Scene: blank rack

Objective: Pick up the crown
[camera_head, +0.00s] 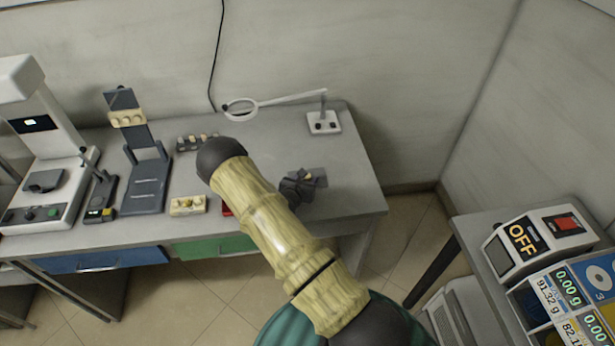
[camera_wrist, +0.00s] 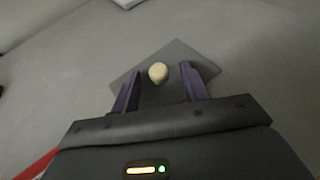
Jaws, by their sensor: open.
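The crown is a small rounded cream piece (camera_wrist: 158,72) on a dark grey square pad (camera_wrist: 203,60) in the wrist view. My gripper (camera_wrist: 159,88) is open, with its two dark fingers to the left and right of the crown, apart from it. The crown appears level with the fingertips or just ahead of them; their height above the pad is hard to tell. In the head view my gripper (camera_head: 300,187) is over the right part of the grey bench, and the pad (camera_head: 320,173) is partly hidden by it. The crown is not clearly distinguishable there.
A white magnifier on an arm (camera_head: 323,122) stands behind the pad on the bench (camera_head: 350,180). To the left are a small dark rack (camera_head: 196,141), a cream block (camera_head: 188,205), a dark stand (camera_head: 147,187) and a white instrument (camera_head: 45,150). Bench space right of the pad is clear.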

